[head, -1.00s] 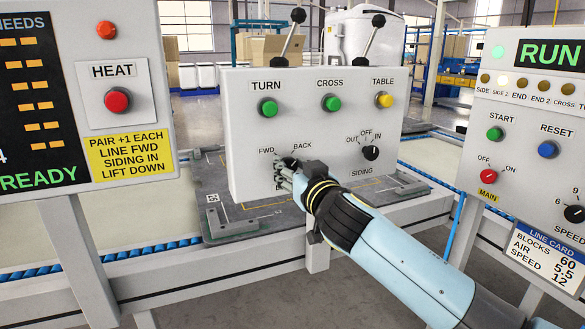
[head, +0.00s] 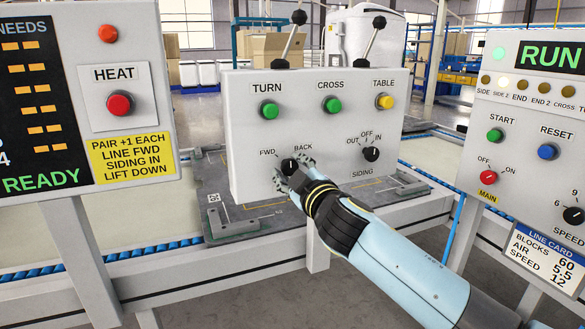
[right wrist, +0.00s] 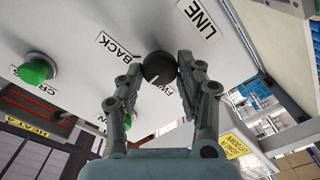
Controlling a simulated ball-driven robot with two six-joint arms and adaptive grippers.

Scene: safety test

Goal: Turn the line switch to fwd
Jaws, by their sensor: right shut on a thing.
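The line switch is a round black knob (head: 289,166) low on the left of the grey control panel (head: 235,110). It sits between and below the FWD label (head: 267,153) and the BACK label (head: 303,146). My right gripper (head: 294,172) reaches it from the lower right, one finger on each side. In the right wrist view the knob (right wrist: 159,67) lies between the fingertips of the gripper (right wrist: 161,72), which is shut on it. Its white mark points between BACK and FWD. My left gripper is not in view.
The siding switch (head: 371,153) is right of the line switch. Green buttons, a yellow button and two levers (head: 291,38) are above. A HEAT panel (head: 120,85) stands left and a RUN panel (head: 520,120) right.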

